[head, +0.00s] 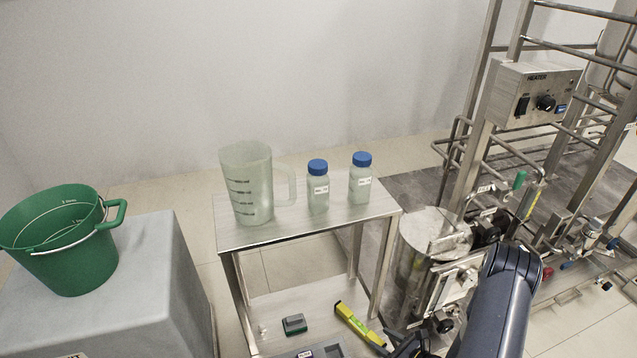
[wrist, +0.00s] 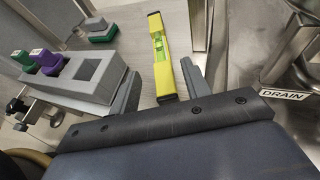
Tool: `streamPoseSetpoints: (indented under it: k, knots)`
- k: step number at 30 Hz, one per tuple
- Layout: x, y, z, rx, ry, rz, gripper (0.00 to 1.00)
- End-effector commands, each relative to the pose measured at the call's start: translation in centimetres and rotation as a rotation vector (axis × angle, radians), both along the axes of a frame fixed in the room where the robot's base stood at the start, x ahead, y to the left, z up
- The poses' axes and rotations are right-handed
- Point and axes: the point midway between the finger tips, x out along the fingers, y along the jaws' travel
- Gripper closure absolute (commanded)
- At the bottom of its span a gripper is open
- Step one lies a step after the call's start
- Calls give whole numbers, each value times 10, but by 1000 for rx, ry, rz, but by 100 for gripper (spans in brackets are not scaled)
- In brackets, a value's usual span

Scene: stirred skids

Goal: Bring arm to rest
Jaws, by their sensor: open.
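My gripper (wrist: 160,72) is open, its two grey fingers spread at the middle of the wrist view. A yellow spirit level (wrist: 161,58) with a green vial shows between and beyond the fingers. The fingers do not close on it; whether they touch it I cannot tell. In the head view the level (head: 358,325) lies low under the steel table, and my dark arm reaches down at the bottom right. Only dark parts by the level's near end show there, partly cut off by the frame edge.
A steel table (head: 300,232) carries a measuring jug (head: 247,185) and two blue-capped bottles (head: 318,190) (head: 361,182). A green bucket (head: 62,240) stands on a grey block at left. A pipe skid with a heater box (head: 535,95) and steel vessel (head: 425,240) crowds the right.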

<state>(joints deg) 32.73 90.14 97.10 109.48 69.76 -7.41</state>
Motion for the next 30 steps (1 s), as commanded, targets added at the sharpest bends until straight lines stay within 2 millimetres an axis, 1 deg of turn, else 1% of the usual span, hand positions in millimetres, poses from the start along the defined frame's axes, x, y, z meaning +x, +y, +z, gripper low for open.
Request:
streamPoseSetpoints:
  k: [1, 6, 13, 15, 17, 30]
  knots:
    - [6, 6, -6, 0, 0, 5, 55]
    - [24, 22, -16, -1, -2, 4, 55]
    - [41, 35, -24, 0, -1, 1, 55]
    - [40, 34, -25, 0, -1, -1, 55]
    - [40, 34, -21, 0, -1, -1, 55]
    - [37, 31, -20, 0, 0, -1, 55]
